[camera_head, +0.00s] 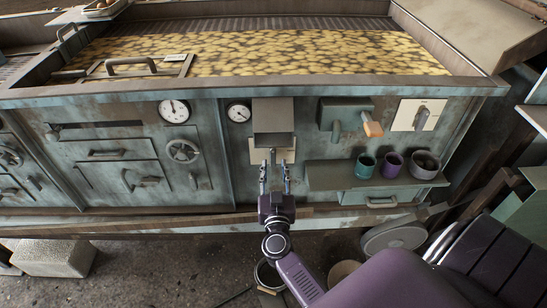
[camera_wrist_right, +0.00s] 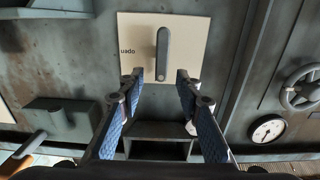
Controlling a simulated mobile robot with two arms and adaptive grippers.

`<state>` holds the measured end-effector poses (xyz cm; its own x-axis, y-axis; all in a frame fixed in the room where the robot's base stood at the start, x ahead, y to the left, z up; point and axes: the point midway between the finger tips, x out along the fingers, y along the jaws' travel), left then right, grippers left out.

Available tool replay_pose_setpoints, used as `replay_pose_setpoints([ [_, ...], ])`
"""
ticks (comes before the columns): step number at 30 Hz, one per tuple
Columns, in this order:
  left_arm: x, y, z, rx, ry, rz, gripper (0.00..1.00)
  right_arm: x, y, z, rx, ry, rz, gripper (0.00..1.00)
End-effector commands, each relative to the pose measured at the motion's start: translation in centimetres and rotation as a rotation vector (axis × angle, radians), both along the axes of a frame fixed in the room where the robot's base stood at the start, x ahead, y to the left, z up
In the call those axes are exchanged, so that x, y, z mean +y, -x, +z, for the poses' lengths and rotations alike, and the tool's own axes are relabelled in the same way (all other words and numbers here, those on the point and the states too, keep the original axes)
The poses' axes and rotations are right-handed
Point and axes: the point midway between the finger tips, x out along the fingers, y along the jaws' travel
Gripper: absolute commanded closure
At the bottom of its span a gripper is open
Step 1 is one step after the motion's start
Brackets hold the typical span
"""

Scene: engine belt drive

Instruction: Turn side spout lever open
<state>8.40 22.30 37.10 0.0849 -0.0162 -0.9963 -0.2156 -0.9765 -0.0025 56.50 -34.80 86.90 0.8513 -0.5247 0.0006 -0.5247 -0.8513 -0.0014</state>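A grey lever (camera_wrist_right: 162,50) is mounted on a pale plate (camera_wrist_right: 190,35) marked with partly visible lettering. In the head view this lever (camera_head: 273,154) hangs below a boxy metal spout (camera_head: 273,116) on the machine's front. My right gripper (camera_head: 274,172) is open in front of it. In the wrist view the right gripper's (camera_wrist_right: 160,82) two fingers stand apart on either side of the lever's free end, with visible gaps. Another box (camera_head: 345,112) with an orange-handled lever (camera_head: 373,129) is to the right, then a second plate-mounted lever (camera_head: 420,117). My left gripper is not in view.
Gauges (camera_head: 174,111) and a handwheel (camera_head: 183,151) are left of the spout. A shelf (camera_head: 325,177) at right holds a teal cup (camera_head: 365,168), a purple cup (camera_head: 391,166) and a dark pot (camera_head: 424,166). A ledge (camera_head: 150,222) runs below.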

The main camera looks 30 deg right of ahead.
Motion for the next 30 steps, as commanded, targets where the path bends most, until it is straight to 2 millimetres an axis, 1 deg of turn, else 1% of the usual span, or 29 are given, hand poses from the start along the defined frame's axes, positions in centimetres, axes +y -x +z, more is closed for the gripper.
replay_pose_setpoints([
  [1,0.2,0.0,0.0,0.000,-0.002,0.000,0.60,-0.5,-0.8,0.1,-0.001,0.003,0.001,0.68],
  [3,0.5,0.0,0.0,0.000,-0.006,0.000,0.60,-1.0,-1.8,0.1,-0.001,0.002,0.001,0.68],
  [9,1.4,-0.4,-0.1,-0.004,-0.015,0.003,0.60,-2.1,-3.5,0.0,0.000,0.000,0.002,0.68],
  [19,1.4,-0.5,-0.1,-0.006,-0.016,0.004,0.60,-2.3,-3.8,-0.1,0.001,0.000,0.002,0.68],
  [27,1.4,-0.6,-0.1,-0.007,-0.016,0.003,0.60,-2.2,-3.8,-0.1,0.001,0.000,0.002,0.98],
  [28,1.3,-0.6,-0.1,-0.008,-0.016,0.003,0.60,-2.2,-3.8,-0.1,0.001,0.000,0.002,1.00],
  [30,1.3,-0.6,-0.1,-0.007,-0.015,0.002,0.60,-2.2,-3.8,-0.1,0.001,0.000,0.002,1.00],
])
